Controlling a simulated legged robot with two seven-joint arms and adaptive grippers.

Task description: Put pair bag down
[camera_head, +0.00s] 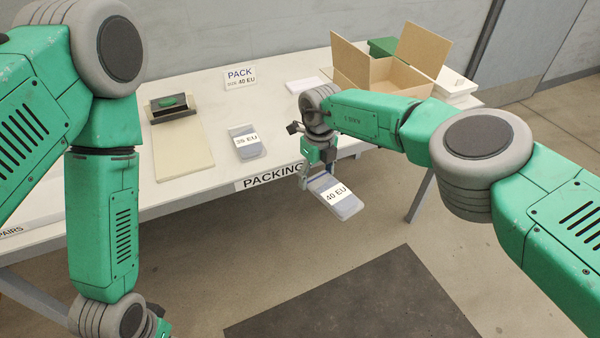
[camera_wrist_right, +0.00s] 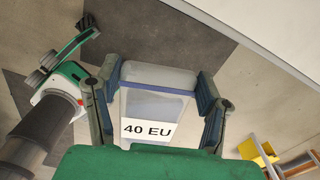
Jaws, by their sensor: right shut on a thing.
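The pair bag labelled 40 EU (camera_head: 346,207) is a clear, bluish flat pouch with a white label. My right gripper (camera_head: 314,180) is shut on it and holds it in front of the table's front edge, over the floor. In the right wrist view the 40 EU bag (camera_wrist_right: 155,105) sits between the two fingers of my right gripper (camera_wrist_right: 158,98), which touch its sides.
An open cardboard box (camera_head: 388,72) is at the back right.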

